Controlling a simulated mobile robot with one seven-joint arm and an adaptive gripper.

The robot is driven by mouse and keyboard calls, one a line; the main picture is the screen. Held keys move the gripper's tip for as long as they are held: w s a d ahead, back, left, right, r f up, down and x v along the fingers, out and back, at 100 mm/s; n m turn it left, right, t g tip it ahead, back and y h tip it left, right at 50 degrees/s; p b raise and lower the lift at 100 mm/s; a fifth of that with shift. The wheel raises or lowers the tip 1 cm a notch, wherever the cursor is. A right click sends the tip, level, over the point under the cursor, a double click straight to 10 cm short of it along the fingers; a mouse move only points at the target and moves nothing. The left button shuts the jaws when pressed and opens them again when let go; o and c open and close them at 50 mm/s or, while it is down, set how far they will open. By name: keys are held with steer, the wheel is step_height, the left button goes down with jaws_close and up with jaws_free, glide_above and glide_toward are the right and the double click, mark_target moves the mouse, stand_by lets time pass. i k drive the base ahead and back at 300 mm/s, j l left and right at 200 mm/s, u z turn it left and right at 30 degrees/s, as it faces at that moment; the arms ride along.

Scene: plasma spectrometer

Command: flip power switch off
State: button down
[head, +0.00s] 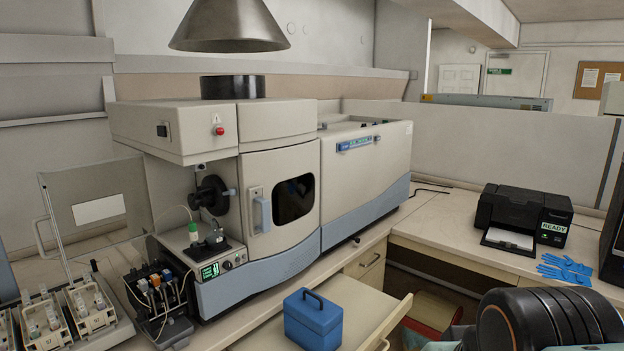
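The plasma spectrometer (280,160) is a large cream and grey-blue bench instrument in the left and middle of the head view. A small dark switch (162,130) sits on the left-hand face of its upper housing; it looks like the power switch, but its rocker position is too small to tell. A red button (220,131) is on the front face nearby, under a small mark. My gripper is not in view. Dark rounded parts at the bottom right look like my own arm, well apart from the instrument.
An open drawer (375,322) juts out below the bench with a blue box (314,320) at it. Tubing and a pump unit (160,300) stand before the instrument at left. A printer (522,215) and blue gloves (565,270) are on the right counter. A metal hood (228,25) hangs above.

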mark_target(161, 130)
steer(key=u, duration=0.4)
steer(key=k+u, duration=0.15)
steer(key=u, duration=0.25)
steer(key=k+u, duration=0.1)
steer(key=u, duration=0.3)
steer(key=i+l+z, duration=0.35)
steer(key=i, duration=0.35)
steer(key=i+l+z, duration=0.2)
steer(key=i, duration=0.15)
steer(key=l+z, duration=0.25)
steer(key=z, duration=0.3)
steer(key=j+u, duration=0.1)
steer(key=u, duration=0.2)
steer(key=j+u, duration=0.25)
steer(key=l, duration=0.1)
